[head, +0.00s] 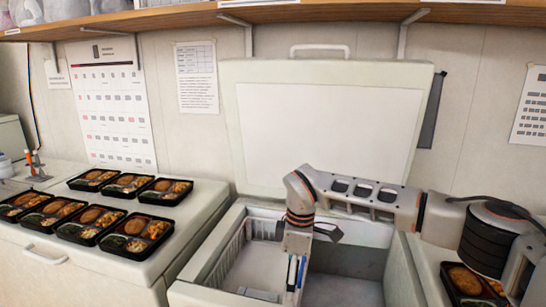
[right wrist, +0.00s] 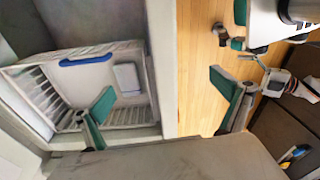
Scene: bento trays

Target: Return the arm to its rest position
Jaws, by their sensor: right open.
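My right arm reaches in from the right in the head view and bends down over the open chest freezer (head: 205,262). Its gripper (head: 301,246) hangs above the opening, near the divider beside the wire basket. In the right wrist view the green-padded fingers of the right gripper (right wrist: 160,88) stand wide apart with nothing between them. One finger overlaps the basket (right wrist: 62,58), the other the wooden floor. What looks like my left gripper (right wrist: 238,28), with green pads, shows at the upper right of that view. The left arm is outside the head view.
The freezer lid (head: 330,120) stands open behind the arm. Several filled bento trays (head: 125,240) cover the left counter (head: 190,215). Another filled tray (head: 450,290) sits on the right, under my arm. A shelf (head: 150,20) runs above. The basket holds a pale block (right wrist: 127,78).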

